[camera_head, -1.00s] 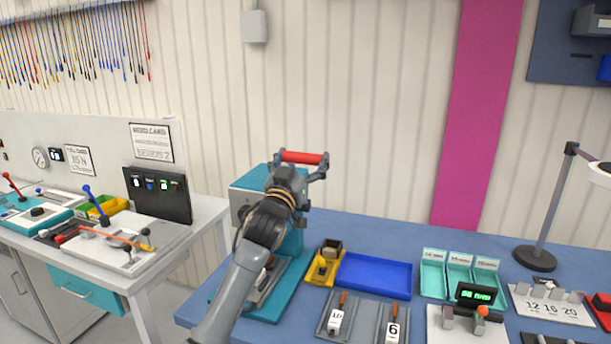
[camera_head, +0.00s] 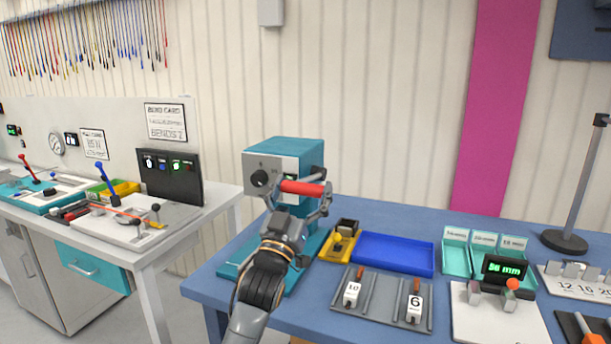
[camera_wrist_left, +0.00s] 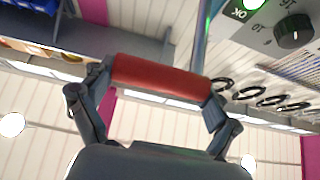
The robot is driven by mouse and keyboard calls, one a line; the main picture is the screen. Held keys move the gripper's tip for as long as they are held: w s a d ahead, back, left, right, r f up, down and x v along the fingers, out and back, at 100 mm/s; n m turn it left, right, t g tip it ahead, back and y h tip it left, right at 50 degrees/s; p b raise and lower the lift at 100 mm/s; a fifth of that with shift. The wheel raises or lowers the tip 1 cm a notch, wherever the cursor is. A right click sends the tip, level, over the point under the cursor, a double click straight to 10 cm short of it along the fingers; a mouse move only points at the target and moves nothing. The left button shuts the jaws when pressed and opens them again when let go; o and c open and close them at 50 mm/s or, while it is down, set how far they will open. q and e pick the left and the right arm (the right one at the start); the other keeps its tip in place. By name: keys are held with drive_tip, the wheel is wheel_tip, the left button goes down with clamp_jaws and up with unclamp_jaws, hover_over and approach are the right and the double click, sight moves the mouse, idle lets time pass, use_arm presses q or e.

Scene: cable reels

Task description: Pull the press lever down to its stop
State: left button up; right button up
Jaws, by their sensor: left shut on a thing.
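The press (camera_head: 312,154) is a teal machine with a grey front plate and a black knob, standing on the blue bench. Its lever has a red handle (camera_head: 303,188), which lies level across the front of the press. My left gripper (camera_head: 299,196) is shut on the red handle, with one finger at each end of it. In the left wrist view the red handle (camera_wrist_left: 160,76) spans the space between the fingers, and the grey front plate with its knob (camera_wrist_left: 293,32) shows at upper right. The lever arm is mostly hidden. My right gripper is not in view.
A yellow holder (camera_head: 340,243), a blue tray (camera_head: 394,253) and teal bins (camera_head: 484,254) stand right of the press. Numbered crimp-like tools (camera_head: 352,292) and a green-lit display (camera_head: 505,268) lie nearer. A white bench (camera_head: 205,212) with levers is at left.

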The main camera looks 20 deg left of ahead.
use_arm(q)
wheel_tip(320, 180, down, 3)
drive_tip(key=shift+s+r+b, duration=0.1)
drive_tip(key=shift+b, duration=0.25)
drive_tip(key=shift+f, duration=0.4)
drive_tip(key=shift+d, duration=0.1)
drive_tip(key=o, duration=1.4)
drive_tip(key=shift+o, duration=0.2)
drive_tip(key=shift+r, duration=0.1)
drive_tip(key=shift+r, duration=0.1)
drive_tip(key=v, duration=1.2)
